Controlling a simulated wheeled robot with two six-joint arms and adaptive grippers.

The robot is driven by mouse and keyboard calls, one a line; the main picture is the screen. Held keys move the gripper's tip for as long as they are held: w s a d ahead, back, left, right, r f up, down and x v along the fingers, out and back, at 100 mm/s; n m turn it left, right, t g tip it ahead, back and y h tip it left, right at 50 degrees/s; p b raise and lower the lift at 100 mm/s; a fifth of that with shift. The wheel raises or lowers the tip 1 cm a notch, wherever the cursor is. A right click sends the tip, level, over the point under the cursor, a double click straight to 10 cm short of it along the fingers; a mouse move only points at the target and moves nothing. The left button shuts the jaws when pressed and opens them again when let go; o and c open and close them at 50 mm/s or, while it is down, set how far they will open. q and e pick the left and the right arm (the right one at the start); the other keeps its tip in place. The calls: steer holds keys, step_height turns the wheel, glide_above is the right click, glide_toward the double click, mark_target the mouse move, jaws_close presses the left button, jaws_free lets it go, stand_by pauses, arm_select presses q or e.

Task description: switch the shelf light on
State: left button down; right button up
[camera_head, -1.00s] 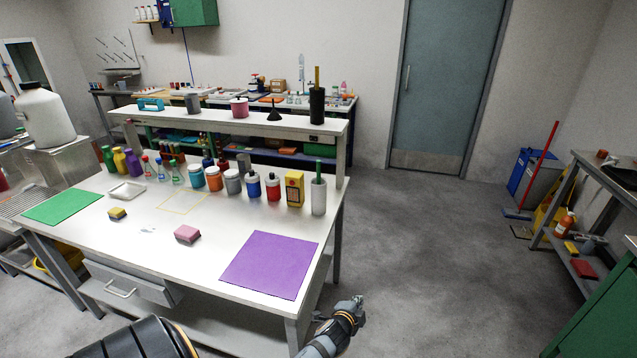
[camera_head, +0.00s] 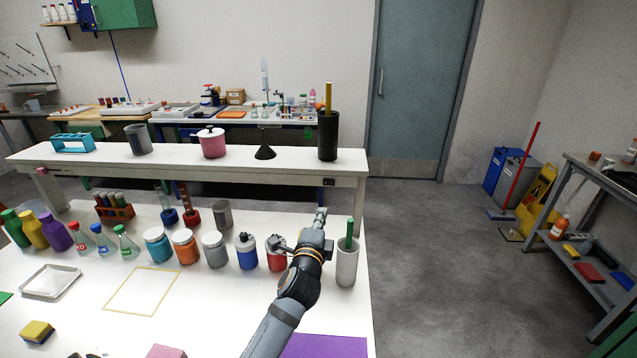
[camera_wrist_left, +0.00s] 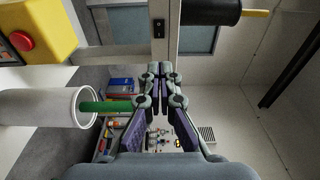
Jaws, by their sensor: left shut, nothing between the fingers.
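A small black switch (camera_head: 328,182) sits on the front edge of the raised shelf (camera_head: 230,175), near its right end. It also shows in the left wrist view (camera_wrist_left: 158,28), beyond the fingertips. My left gripper (camera_head: 320,214) is shut and empty. It points up toward the shelf edge, a little below the switch in the head view, and seems apart from it. In the left wrist view its fingertips (camera_wrist_left: 160,69) are together. Whether the shelf light is lit cannot be told. My right gripper is out of view.
A white cup (camera_head: 347,268) with a green stick stands right of my gripper. Bottles and jars (camera_head: 214,250) line the bench to its left. A yellow box (camera_wrist_left: 45,28) is close by in the wrist view. A black holder (camera_head: 328,138) stands on the shelf above.

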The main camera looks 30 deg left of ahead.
arm_select(q)
steer(key=p, duration=0.1)
glide_toward(333, 183)
steer(key=p+x, duration=0.1)
steer(key=x, duration=0.5)
steer(key=shift+w+a+f, duration=0.1)
steer(key=shift+w+a, duration=0.05)
steer(key=shift+w, duration=0.25)
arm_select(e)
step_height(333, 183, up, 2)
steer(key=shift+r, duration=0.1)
arm_select(q)
steer(key=shift+w, duration=0.2)
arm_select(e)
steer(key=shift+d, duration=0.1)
